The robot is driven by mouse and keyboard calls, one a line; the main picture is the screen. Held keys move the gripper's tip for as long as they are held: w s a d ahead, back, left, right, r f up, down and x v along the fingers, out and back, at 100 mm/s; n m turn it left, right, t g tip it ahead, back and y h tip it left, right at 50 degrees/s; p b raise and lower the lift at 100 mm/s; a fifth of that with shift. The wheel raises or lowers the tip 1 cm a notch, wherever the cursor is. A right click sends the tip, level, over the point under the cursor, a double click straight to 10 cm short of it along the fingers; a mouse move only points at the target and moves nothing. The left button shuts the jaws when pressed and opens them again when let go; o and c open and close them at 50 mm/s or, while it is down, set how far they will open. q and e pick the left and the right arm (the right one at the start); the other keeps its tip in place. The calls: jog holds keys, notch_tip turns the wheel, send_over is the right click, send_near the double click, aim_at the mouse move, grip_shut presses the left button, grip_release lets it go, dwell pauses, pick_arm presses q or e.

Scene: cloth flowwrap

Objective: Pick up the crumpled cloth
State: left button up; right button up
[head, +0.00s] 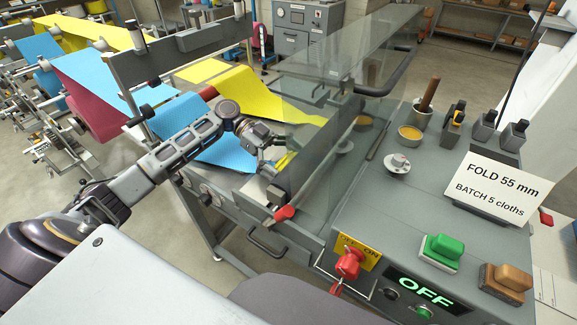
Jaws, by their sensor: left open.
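My left gripper (272,158) reaches in from the left over the machine's metal bed and is open. A small yellow patch (284,160) shows right at its fingers, beside the clear guard. It may be the crumpled cloth, but it is partly hidden by the fingers and too small to tell its shape or whether they touch it. A yellow cloth web (250,98) runs down toward the guard behind the gripper. A blue cloth web (222,135) lies behind my left forearm. My right gripper is not in view.
The clear guard (330,95) stands close to the right of the gripper. A red-tipped lever (285,213) is at the bed's front edge.

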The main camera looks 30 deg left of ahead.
pick_arm(q)
jog(key=c, duration=0.7)
